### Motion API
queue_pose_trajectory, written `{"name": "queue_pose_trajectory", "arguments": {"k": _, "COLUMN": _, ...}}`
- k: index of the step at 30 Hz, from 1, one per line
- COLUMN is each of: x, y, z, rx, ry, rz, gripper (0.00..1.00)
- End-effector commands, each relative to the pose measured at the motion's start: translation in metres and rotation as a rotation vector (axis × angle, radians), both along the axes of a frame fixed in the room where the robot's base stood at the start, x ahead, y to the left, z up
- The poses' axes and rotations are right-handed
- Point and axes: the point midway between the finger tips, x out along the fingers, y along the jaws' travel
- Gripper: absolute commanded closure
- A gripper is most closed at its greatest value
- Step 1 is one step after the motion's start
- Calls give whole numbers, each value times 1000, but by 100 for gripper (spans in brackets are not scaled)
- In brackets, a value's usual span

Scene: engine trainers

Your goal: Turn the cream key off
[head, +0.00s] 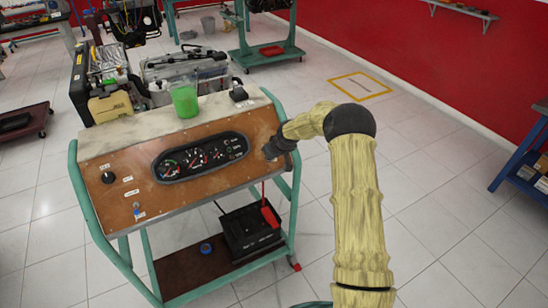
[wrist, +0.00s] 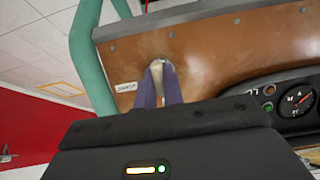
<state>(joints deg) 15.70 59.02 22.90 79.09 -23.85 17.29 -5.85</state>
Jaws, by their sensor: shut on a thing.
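The cream key (wrist: 157,68) stands out from the brown panel (wrist: 215,48) in the wrist view, beside a small white label. My gripper (wrist: 159,85) has its two bluish fingers on either side of the key, shut on it. In the head view my gripper (head: 267,152) is at the right end of the panel (head: 128,184), and the arm hides the key there. The key's exact turn angle is hard to tell.
A gauge cluster (head: 201,157) sits mid-panel, left of my gripper. A black knob (head: 108,178) and a small blue item (head: 137,209) are at the panel's left. A green container (head: 185,101) stands on top. A black battery (head: 248,232) sits on the shelf below.

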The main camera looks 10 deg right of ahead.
Motion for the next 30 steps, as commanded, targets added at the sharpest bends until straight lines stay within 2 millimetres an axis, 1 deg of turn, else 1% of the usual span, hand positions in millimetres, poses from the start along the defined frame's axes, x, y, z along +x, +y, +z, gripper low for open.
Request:
{"name": "queue_pose_trajectory", "arguments": {"k": 7, "x": 1, "y": 0, "z": 2, "rx": -1, "ry": -7, "rz": 3, "gripper": 100}}
{"name": "queue_pose_trajectory", "arguments": {"k": 8, "x": 1, "y": 0, "z": 2, "rx": -1, "ry": -7, "rz": 3, "gripper": 89}}
{"name": "queue_pose_trajectory", "arguments": {"k": 9, "x": 1, "y": 1, "z": 2, "rx": -1, "ry": -5, "rz": 2, "gripper": 81}}
{"name": "queue_pose_trajectory", "arguments": {"k": 11, "x": 1, "y": 0, "z": 2, "rx": -1, "ry": -5, "rz": 2, "gripper": 69}}
{"name": "queue_pose_trajectory", "arguments": {"k": 22, "x": 0, "y": -1, "z": 3, "rx": 0, "ry": -3, "rz": 0, "gripper": 69}}
{"name": "queue_pose_trajectory", "arguments": {"k": 26, "x": -5, "y": -3, "z": 12, "rx": 0, "ry": -3, "rz": 0, "gripper": 69}}
{"name": "queue_pose_trajectory", "arguments": {"k": 30, "x": -15, "y": -5, "z": 29, "rx": -1, "ry": -5, "rz": 0, "gripper": 69}}
